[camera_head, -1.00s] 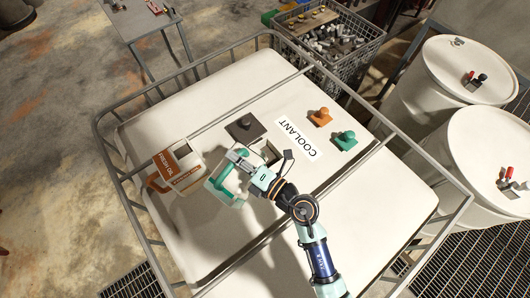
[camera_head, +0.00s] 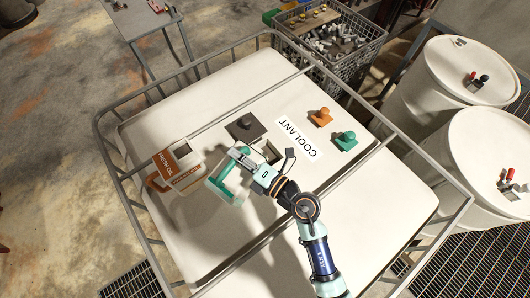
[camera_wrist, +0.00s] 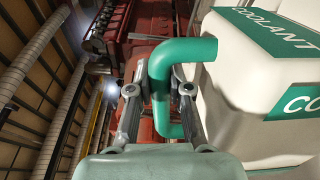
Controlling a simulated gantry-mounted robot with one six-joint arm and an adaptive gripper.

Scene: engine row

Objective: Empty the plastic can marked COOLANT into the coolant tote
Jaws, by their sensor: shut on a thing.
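The coolant can is white with green COOLANT bands (camera_wrist: 270,70) and a green handle (camera_wrist: 183,50) in the wrist view. My gripper (camera_wrist: 160,90) is shut on that handle. In the head view the can (camera_head: 226,181) is held tilted above the white coolant tote (camera_head: 200,245), left of my gripper (camera_head: 246,160). The tote's top carries a COOLANT label (camera_head: 297,138). A dark square opening (camera_head: 268,151) shows in the tote top, partly hidden by my gripper. The can's mouth is hidden, and I cannot tell whether liquid is flowing.
A white can with an orange label (camera_head: 178,166) stands on the tote, left of the coolant can. A dark square cap (camera_head: 245,126), an orange knob (camera_head: 320,117) and a green knob (camera_head: 345,141) sit there too. Metal rails (camera_head: 190,68) surround the tote; white drums (camera_head: 455,72) stand right.

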